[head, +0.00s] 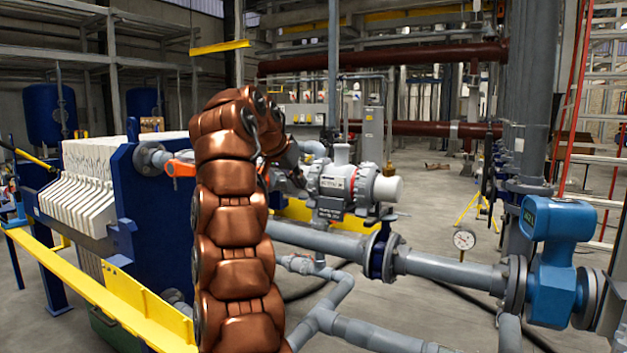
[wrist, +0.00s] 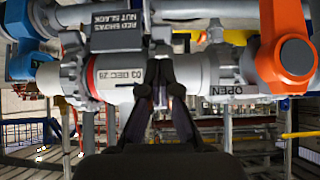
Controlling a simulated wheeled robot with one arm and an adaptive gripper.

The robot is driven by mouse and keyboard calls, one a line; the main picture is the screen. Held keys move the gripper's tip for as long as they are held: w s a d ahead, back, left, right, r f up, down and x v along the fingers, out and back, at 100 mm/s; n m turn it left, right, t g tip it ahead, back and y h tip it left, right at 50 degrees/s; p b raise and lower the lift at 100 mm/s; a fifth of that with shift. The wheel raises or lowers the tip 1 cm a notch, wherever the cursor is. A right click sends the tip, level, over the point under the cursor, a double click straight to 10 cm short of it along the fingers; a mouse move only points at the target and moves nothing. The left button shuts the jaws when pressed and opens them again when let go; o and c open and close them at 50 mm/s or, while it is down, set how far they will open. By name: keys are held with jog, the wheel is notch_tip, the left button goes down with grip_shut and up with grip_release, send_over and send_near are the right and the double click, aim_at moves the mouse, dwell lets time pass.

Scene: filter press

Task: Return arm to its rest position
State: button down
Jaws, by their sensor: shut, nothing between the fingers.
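My copper-coloured arm (head: 235,210) rises in the middle left of the head view and bends over at its top. My gripper is mostly hidden behind the arm there. In the wrist view the dark fingers of my gripper (wrist: 161,88) are shut, with nothing held. They point at a white and grey pipe body (wrist: 195,76) with a red ring and a date label. An orange valve handle (wrist: 288,58) is to the right of the fingers, apart from them, close to an "OPEN" label. In the head view an orange part (head: 180,168) shows just left of my arm.
The filter press with white plates (head: 78,205) and a blue end plate (head: 150,225) stands left, behind a yellow rail (head: 110,300). Grey pipes (head: 440,268) and a blue flow meter (head: 556,255) fill the right. A white-ended pump unit (head: 350,185) stands behind. Open floor lies beyond.

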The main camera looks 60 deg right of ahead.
dwell(0.3)
jog(key=w+a+f+n+t+y+p, duration=0.1)
jog(key=w+a+f+n, duration=0.15)
jog(key=a, duration=0.45)
jog(key=w+a+f+n+y, duration=0.1)
jog(key=w+a+f+n, duration=0.1)
jog(key=a+n, duration=0.3)
jog(key=w+a+f+n+t+y+p, duration=0.1)
jog(key=w+a+f+n, duration=0.1)
jog(key=a, duration=0.6)
jog(key=s+a+f+n+y, duration=0.25)
jog(key=a+f, duration=0.25)
jog(key=a, duration=0.4)
jog(key=s+a+f+n+g+y, duration=0.1)
jog(key=s+a+f+n, duration=0.1)
jog(key=s+a+f, duration=0.4)
jog(key=s+a+f+n+g+y+p, duration=0.1)
jog(key=s+a+f, duration=0.5)
jog(key=s, duration=0.6)
jog(key=s+a+f+n+g+y+p, duration=0.1)
jog(key=s+a+f+n+g, duration=0.1)
jog(key=s+a+f, duration=0.5)
jog(key=s+a, duration=0.1)
jog(key=s, duration=0.2)
jog(key=shift+a+n, duration=0.3)
jog(key=shift+y, duration=0.25)
